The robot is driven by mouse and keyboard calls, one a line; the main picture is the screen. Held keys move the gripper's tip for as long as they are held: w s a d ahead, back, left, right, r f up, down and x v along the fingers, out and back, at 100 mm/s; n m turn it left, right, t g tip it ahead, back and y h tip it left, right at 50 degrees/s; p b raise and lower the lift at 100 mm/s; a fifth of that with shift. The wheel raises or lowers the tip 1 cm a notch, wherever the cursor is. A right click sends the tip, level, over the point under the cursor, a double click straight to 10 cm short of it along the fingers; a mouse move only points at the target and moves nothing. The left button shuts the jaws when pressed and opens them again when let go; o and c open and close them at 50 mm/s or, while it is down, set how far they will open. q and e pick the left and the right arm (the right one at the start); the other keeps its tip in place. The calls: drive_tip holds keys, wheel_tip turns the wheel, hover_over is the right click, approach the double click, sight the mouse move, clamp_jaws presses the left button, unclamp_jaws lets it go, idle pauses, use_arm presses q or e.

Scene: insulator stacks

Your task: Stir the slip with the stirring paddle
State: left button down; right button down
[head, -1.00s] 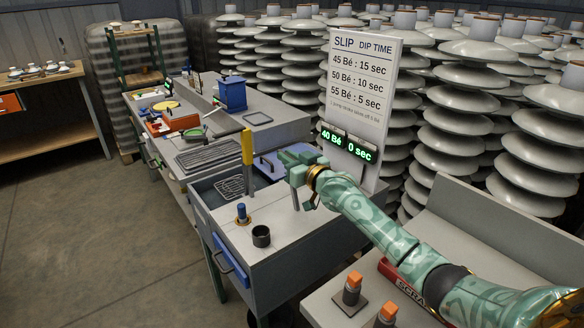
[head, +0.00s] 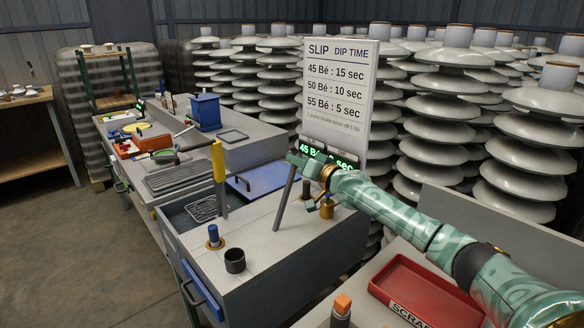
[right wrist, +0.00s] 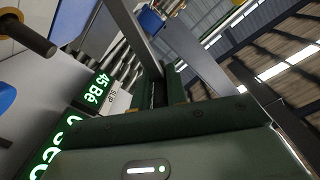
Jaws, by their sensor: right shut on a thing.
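My right gripper (head: 306,180) is shut on a long grey bar (head: 287,195), which I take to be the stirring paddle. The bar also shows in the right wrist view (right wrist: 133,30), running out from my gripper. A dark basin (head: 180,220) is sunk in the bench to the left; its contents are hard to make out. The lit display (head: 345,160) reads 45 Bé; its seconds are partly hidden by my gripper. My left gripper is out of view.
A yellow upright (head: 218,162) stands at the basin. A blue-knobbed fitting (head: 213,235) and a dark cup (head: 235,261) are near the bench's front. A dip-time sign (head: 340,85) stands behind my gripper. A red scrap tray (head: 388,270) lies below my right arm. Insulator stacks fill the back.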

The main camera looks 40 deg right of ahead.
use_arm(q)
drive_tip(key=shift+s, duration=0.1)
use_arm(e)
drive_tip(key=shift+f, duration=0.1)
drive_tip(key=c, duration=1.5)
unclamp_jaws()
drive_tip(key=shift+d, duration=0.15)
drive_tip(key=shift+o, duration=0.2)
